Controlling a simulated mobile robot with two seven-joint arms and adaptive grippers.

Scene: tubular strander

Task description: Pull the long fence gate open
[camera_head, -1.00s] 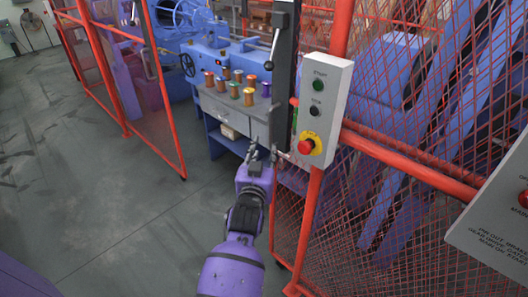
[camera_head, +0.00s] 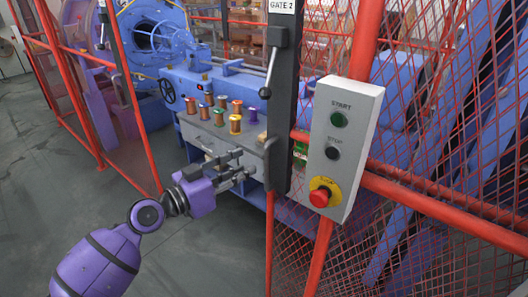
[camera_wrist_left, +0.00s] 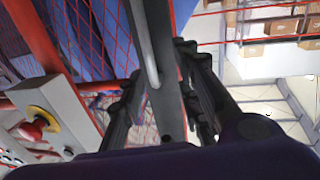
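A dark upright post (camera_head: 283,110) labelled GATE 2 stands in the middle of the head view, beside red mesh fencing. My left gripper (camera_head: 243,163) is left of the post's lower part, below the lever, fingers pointing right. In the left wrist view the dark bar (camera_wrist_left: 166,100) and a grey rod (camera_wrist_left: 145,45) show between its spread fingers. I cannot tell whether they touch the post. A red-framed mesh panel (camera_head: 140,120) with its own dark handle stands at the left. My right gripper is out of view.
A grey control box (camera_head: 342,150) with START, STOP and a red emergency button (camera_head: 320,197) sits just right of the post. Behind are a grey cabinet (camera_head: 215,133) with colored spools and a blue machine (camera_head: 150,35). Grey floor is free at lower left.

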